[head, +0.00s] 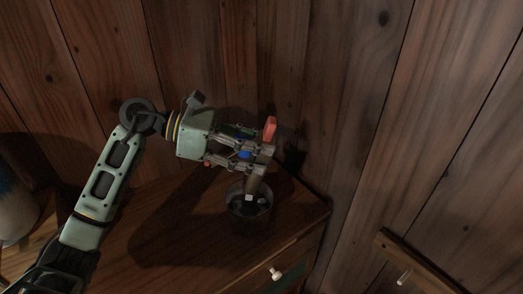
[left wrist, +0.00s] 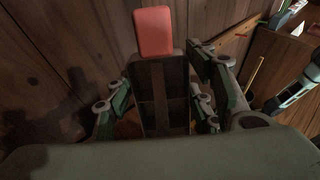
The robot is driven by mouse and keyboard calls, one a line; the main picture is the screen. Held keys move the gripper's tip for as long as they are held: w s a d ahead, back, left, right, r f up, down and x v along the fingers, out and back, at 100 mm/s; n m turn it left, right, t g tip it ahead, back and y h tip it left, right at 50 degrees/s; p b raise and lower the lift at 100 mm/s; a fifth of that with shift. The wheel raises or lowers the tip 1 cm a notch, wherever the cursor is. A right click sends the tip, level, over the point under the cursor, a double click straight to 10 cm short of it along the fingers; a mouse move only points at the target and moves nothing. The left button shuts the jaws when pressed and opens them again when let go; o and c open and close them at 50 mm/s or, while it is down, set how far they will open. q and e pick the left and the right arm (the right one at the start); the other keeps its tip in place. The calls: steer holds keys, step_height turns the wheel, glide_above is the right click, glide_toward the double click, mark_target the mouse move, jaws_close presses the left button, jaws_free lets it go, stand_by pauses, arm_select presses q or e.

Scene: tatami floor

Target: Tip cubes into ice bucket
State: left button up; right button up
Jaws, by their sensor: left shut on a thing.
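My left gripper (head: 268,156) is shut on a dark scoop-like holder with a red end (head: 270,128). The holder is steeply tilted, red end up, its brownish lower part (head: 256,182) pointing down into the mouth of the ice bucket (head: 250,212). The bucket is small, dark and glassy, and stands on the cabinet top. A pale cube (head: 249,198) shows at the bucket's mouth, by the holder's low end. In the left wrist view the red end (left wrist: 154,32) and the holder's dark hollow body (left wrist: 160,95) show between my fingers.
The wooden cabinet top (head: 170,235) has its right edge close to the bucket, with a white drawer knob (head: 277,274) below. Plank walls (head: 345,100) rise close behind. A pale vessel (head: 14,205) stands at far left. The cabinet top left of the bucket is clear.

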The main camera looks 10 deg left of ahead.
mark_target(256, 138)
arm_select(q)
steer(key=shift+r+g+y+p, duration=0.15)
steer(key=shift+r+y+p, duration=0.3)
steer(key=shift+y+p, duration=0.75)
steer(key=shift+r+g+y+p, duration=0.15)
steer(key=shift+r+y+p, duration=0.4)
steer(key=shift+p, duration=1.25)
steer(key=y+p, duration=0.2)
steer(key=p, duration=0.1)
steer(key=r+y+p, duration=0.1)
steer(key=y+p, duration=0.1)
steer(key=p, duration=0.1)
steer(key=shift+r+g, duration=0.1)
steer(key=shift+g, duration=0.2)
steer(key=y+p, duration=0.1)
steer(key=p, duration=0.1)
steer(key=r+y+p, duration=0.1)
steer(key=y+p, duration=0.2)
steer(key=r+y+p, duration=0.1)
steer(key=shift+d+g+y, duration=0.1)
steer(key=shift+g+y, duration=0.25)
steer(key=shift+g, duration=0.05)
steer(key=shift+y, duration=0.5)
